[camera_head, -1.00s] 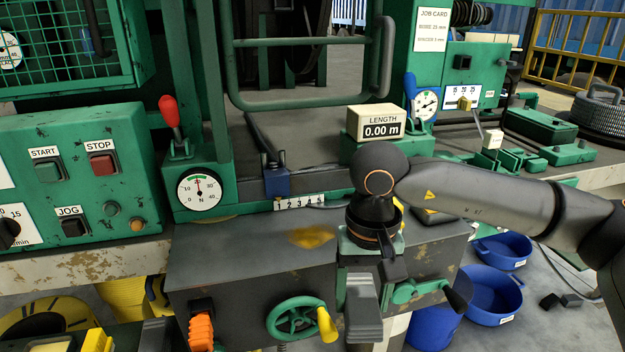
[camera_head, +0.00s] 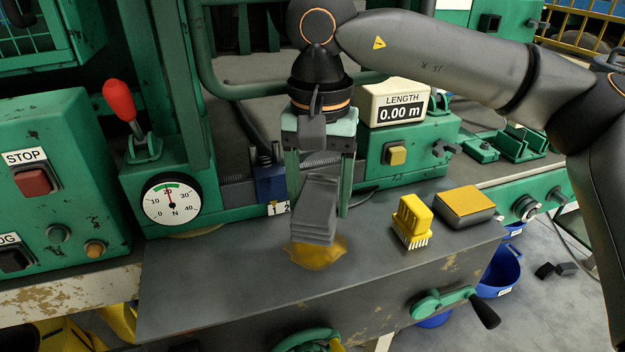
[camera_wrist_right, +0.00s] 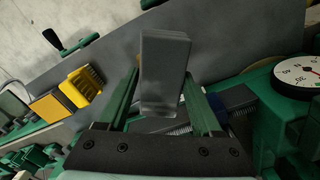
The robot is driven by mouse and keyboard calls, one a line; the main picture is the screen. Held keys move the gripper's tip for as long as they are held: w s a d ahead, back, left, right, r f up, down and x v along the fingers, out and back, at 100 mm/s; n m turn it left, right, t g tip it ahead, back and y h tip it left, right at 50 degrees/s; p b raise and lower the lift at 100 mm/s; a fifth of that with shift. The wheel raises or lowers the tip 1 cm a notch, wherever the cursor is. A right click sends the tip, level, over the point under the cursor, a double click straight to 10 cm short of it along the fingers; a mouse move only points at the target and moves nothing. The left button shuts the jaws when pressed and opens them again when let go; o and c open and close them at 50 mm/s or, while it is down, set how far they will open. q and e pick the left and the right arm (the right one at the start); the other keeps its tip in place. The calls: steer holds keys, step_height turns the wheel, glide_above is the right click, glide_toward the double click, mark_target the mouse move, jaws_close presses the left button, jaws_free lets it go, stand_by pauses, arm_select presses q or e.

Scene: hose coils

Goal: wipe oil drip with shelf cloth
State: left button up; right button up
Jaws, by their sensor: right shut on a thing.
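The oil drip (camera_head: 318,252) is a yellow-brown patch on the dark grey bench top (camera_head: 240,285). My right gripper (camera_head: 318,205) is shut on a folded grey cloth (camera_head: 316,210). The cloth hangs below the fingers, directly over the back part of the oil drip in the head view. I cannot tell whether its lower edge touches the bench. The cloth (camera_wrist_right: 164,70) also shows between the two green fingers in the right wrist view, where it hides the oil drip. My left gripper is in neither view.
A yellow brush (camera_head: 412,222) and a yellow-topped grey block (camera_head: 465,206) lie right of the drip. A gauge (camera_head: 172,199) and the length display (camera_head: 398,104) stand behind the bench top. A crank handle (camera_head: 484,310) sticks out at the front right. The bench top left of the drip is clear.

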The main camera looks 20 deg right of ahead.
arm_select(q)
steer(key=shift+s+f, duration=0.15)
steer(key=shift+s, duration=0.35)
arm_select(e)
steer(key=shift+s, duration=0.15)
step_height(320, 180, down, 5)
steer(key=b, duration=0.3)
steer(key=shift+f+b, duration=0.1)
steer(key=shift+b, duration=0.3)
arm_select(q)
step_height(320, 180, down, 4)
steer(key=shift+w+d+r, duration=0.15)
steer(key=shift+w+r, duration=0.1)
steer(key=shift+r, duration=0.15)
arm_select(e)
steer(key=shift+a, duration=0.3)
steer(key=shift+s+a+p, duration=0.1)
steer(key=shift+a+p, duration=0.85)
steer(key=shift+a, duration=2.5)
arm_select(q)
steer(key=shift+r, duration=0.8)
